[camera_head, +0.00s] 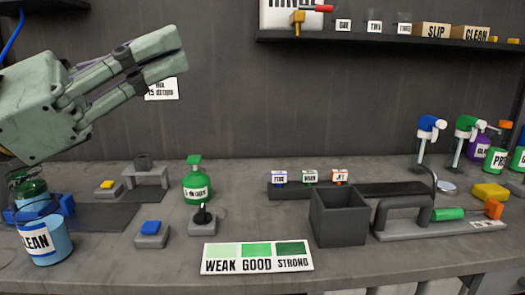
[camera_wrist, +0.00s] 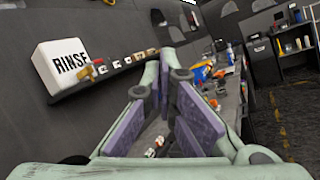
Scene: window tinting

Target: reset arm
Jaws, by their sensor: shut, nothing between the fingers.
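My gripper (camera_head: 182,52) is pale green and reaches in from the left in the head view, raised well above the bench. Its two fingers lie close together, shut, with nothing held between them. In the wrist view my gripper (camera_wrist: 167,52) shows its purple inner pads, with the tips together. It touches nothing on the bench.
A wall shelf (camera_head: 390,41) hangs above. Air around my gripper is clear.

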